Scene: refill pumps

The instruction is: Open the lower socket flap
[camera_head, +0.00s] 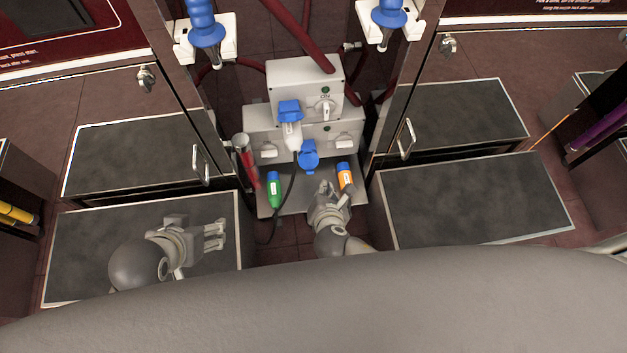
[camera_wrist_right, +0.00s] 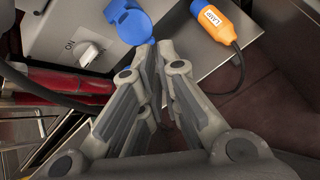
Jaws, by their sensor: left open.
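The grey socket box (camera_head: 262,117) stands in the middle of the head view. Its lower socket flap (camera_head: 309,155) is a round blue lid with a tab, on the box's lower front; it also shows in the right wrist view (camera_wrist_right: 130,22). I cannot tell whether the lid is fully down. My right gripper (camera_head: 325,187) is just below and in front of this flap. In the right wrist view its fingertips (camera_wrist_right: 159,48) are close together with nothing seen between them, near the flap's edge. My left gripper (camera_head: 222,235) is open and empty, over the left dark panel.
A white plug (camera_head: 292,136) with a dark cable sits in the upper socket below its blue lid (camera_head: 289,108). A green connector (camera_head: 274,190) and an orange connector (camera_head: 345,177) lie on the grey shelf (camera_head: 261,211). A red cylinder (camera_head: 245,160) is left of the box.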

